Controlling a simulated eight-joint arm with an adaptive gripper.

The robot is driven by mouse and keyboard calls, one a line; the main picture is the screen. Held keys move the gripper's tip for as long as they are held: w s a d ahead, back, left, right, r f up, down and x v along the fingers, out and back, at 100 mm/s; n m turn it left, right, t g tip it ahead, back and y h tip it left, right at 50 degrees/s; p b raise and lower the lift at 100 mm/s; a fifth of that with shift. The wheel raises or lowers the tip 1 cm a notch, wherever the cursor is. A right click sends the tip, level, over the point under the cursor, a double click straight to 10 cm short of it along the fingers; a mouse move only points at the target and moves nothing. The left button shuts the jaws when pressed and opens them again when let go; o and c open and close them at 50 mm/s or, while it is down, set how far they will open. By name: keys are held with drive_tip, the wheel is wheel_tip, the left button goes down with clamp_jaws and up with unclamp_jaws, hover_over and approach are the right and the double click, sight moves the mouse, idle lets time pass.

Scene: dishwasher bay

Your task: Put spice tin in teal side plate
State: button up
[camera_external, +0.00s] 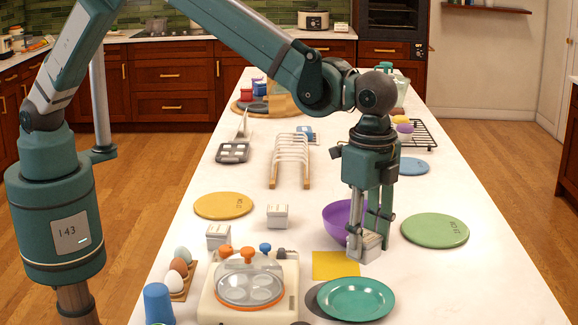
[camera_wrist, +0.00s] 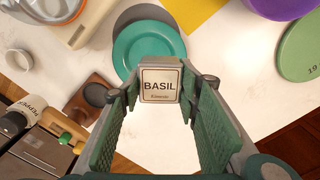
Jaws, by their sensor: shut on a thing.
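A white spice tin (camera_external: 371,246) is between the fingers of my gripper (camera_external: 369,238), which is shut on it. In the wrist view the tin's label reads BASIL (camera_wrist: 160,86), and green finger pads (camera_wrist: 160,100) flank it. The teal side plate (camera_external: 355,299) lies empty on the counter, nearer the external camera than the tin. In the wrist view the plate (camera_wrist: 132,42) is just beyond the tin, which hides part of its rim. I cannot tell how far the tin is above the counter.
A yellow square (camera_external: 335,265) lies behind the plate. A purple bowl (camera_external: 338,215) is close to my fingers, and a green disc (camera_external: 436,230) lies to the right. An egg cooker (camera_external: 249,283) stands left of the plate.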

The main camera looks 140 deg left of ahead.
sight(361, 264)
drive_tip(key=shift+w+d, duration=0.25)
drive_tip(key=shift+d, duration=0.35)
drive_tip(key=shift+w+d, duration=0.2)
drive_tip(key=shift+d, duration=0.4)
drive_tip(key=shift+f, duration=0.1)
drive_tip(key=shift+f, duration=3)
drive_tip(key=shift+f+p, duration=0.35)
drive_tip(key=shift+f, duration=1.55)
drive_tip(key=shift+f, duration=0.2)
drive_tip(key=o, duration=0.9)
